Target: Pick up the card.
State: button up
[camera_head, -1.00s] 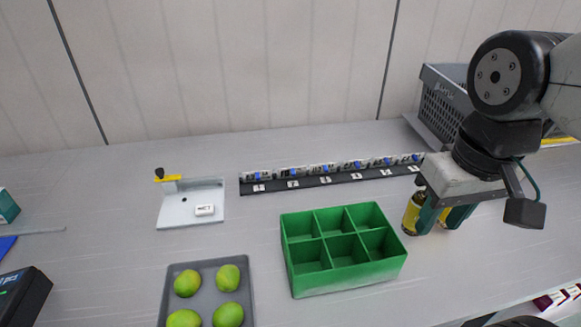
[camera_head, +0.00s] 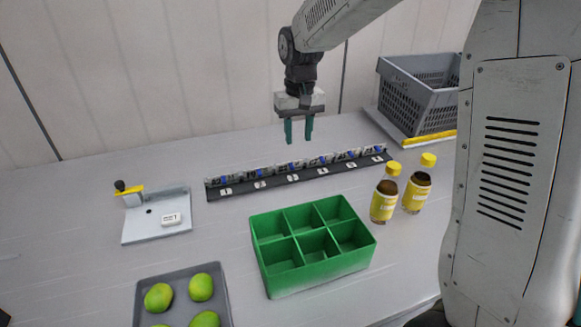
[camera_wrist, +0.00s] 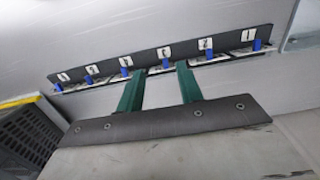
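No item is plainly marked as the card. A dark rack (camera_head: 293,178) with numbered white labels runs across the back of the table, with several small pale and blue pieces along it; in the wrist view the rack (camera_wrist: 150,60) crosses ahead of the fingers. A small white labelled piece (camera_head: 171,219) lies on a pale fixture plate (camera_head: 140,232) at the left. My gripper (camera_head: 298,139) is open and empty, green fingers pointing down above the rack; they also show in the wrist view (camera_wrist: 159,75).
A green divided bin (camera_head: 318,270) stands in front of the rack. Two yellow-capped bottles (camera_head: 383,201) (camera_head: 418,191) stand right of it. A grey tray (camera_head: 225,300) holds green fruit (camera_head: 201,287). A grey crate (camera_head: 425,95) stands at the back right.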

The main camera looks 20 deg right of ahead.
send_near(292, 165)
jog(key=shift+a+f, duration=0.3)
jog(key=shift+w+f, duration=0.15)
jog(key=shift+f, duration=0.15)
jog(key=f, duration=0.7)
jog(key=shift+d+f, duration=0.2)
jog(key=shift+d, duration=0.05)
grip_shut()
